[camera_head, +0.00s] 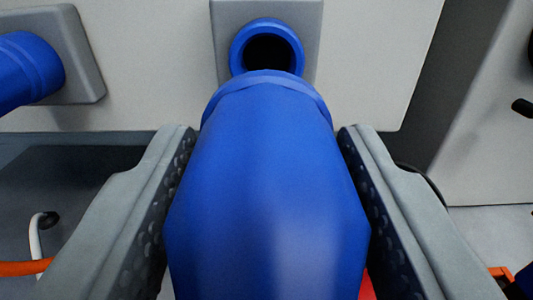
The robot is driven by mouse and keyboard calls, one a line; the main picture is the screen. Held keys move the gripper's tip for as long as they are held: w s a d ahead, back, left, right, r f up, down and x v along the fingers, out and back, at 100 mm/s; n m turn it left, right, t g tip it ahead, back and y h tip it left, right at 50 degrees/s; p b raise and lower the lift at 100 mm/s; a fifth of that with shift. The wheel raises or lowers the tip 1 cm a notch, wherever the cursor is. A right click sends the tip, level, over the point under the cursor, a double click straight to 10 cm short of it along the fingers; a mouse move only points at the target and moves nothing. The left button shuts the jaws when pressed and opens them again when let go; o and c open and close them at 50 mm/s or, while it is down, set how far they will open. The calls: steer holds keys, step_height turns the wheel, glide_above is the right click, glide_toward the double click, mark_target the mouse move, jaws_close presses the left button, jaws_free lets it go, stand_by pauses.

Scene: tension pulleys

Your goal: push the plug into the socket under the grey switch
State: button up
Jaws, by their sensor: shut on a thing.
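A large blue plug (268,190) fills the middle of the view. My gripper (268,140) is shut on it, with one grey padded finger on each side. The plug's front end points at a blue round socket (240,50) with a dark opening, set on a grey mounting plate on the light panel. The plug's front rim overlaps the socket's lower edge in the picture. The socket's dark opening still shows above the plug; I cannot tell whether the two touch. No grey switch can be made out in this view.
Another blue plug or connector (25,70) sits on a grey plate at the upper left. The light panel (150,60) stands behind. An orange and white cable (36,240) lies at the lower left. A grey-white wall (490,140) stands at the right.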

steer(key=shift+w, duration=3.05)
steer(key=shift+w, duration=1.25)
steer(key=o, duration=1.4)
steer(key=shift+c, duration=0.2)
steer(key=shift+s, duration=0.1)
steer(key=s, duration=1.7)
steer(key=s+r, duration=0.2)
steer(key=s, duration=1.7)
steer(key=s+r, duration=0.3)
steer(key=s, duration=1.7)
steer(key=shift+g, duration=0.3)
